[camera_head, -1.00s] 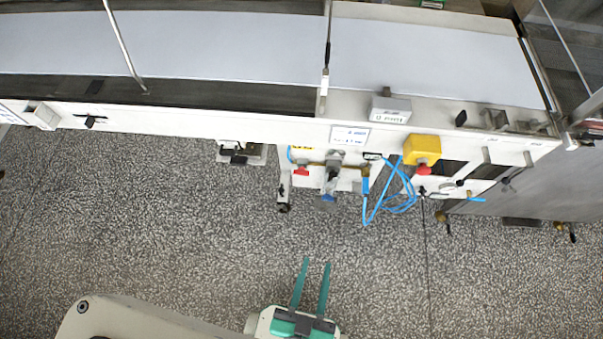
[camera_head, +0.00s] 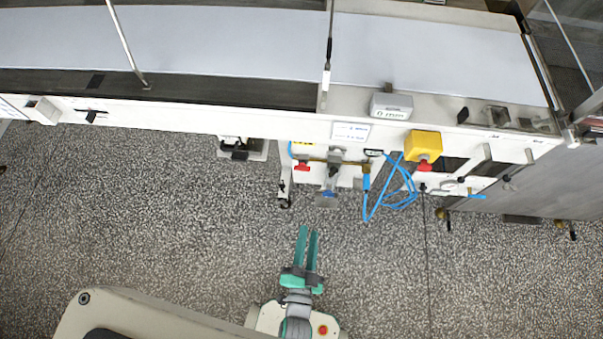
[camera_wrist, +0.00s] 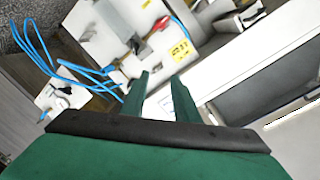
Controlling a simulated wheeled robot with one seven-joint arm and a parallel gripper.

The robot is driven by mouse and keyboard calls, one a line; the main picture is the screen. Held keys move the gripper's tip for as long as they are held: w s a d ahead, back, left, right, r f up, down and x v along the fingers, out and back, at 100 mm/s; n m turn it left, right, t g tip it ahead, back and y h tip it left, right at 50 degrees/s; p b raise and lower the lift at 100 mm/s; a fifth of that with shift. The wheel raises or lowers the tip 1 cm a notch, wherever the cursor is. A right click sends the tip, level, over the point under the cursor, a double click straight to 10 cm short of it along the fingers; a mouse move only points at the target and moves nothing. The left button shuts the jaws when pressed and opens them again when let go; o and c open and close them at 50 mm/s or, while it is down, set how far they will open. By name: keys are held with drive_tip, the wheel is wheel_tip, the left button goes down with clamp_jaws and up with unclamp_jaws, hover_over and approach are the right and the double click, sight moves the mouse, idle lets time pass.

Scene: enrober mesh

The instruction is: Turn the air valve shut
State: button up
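A small red handle (camera_head: 302,167) sits on the brass air line below the machine's front rail, and I take it as the air valve. In the wrist view a red handle (camera_wrist: 160,25) shows beyond my fingers, beside a yellow label. My gripper (camera_head: 309,231) has two green fingers pointing toward the machine, apart from the valve with floor visible between. In the wrist view my gripper (camera_wrist: 160,76) has its fingers spread with nothing between them. The exact angle of the handle is too small to tell.
Blue hoses (camera_head: 390,195) loop to the right of the valve. A yellow box with a red button (camera_head: 423,145) is further right. A grey regulator with a blue bottom (camera_head: 327,199) hangs just right of the valve. The speckled floor (camera_head: 200,230) is clear.

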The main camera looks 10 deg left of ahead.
sight(302, 168)
drive_tip(key=w+a+f+m+t, duration=0.1)
drive_tip(key=w+a+f+m, duration=0.3)
drive_tip(key=w, duration=0.3)
drive_tip(key=w+a+f+m, duration=0.3)
drive_tip(key=w+f+m, duration=0.15)
drive_tip(key=w, duration=0.25)
drive_tip(key=w+a, duration=0.1)
drive_tip(key=w, duration=0.9)
drive_tip(key=shift+f+y, duration=0.4)
drive_tip(key=shift+f, duration=0.05)
drive_tip(key=shift+a, duration=0.1)
drive_tip(key=shift+c, duration=0.3)
drive_tip(key=c, duration=0.6)
drive_tip(key=shift+n, duration=0.25)
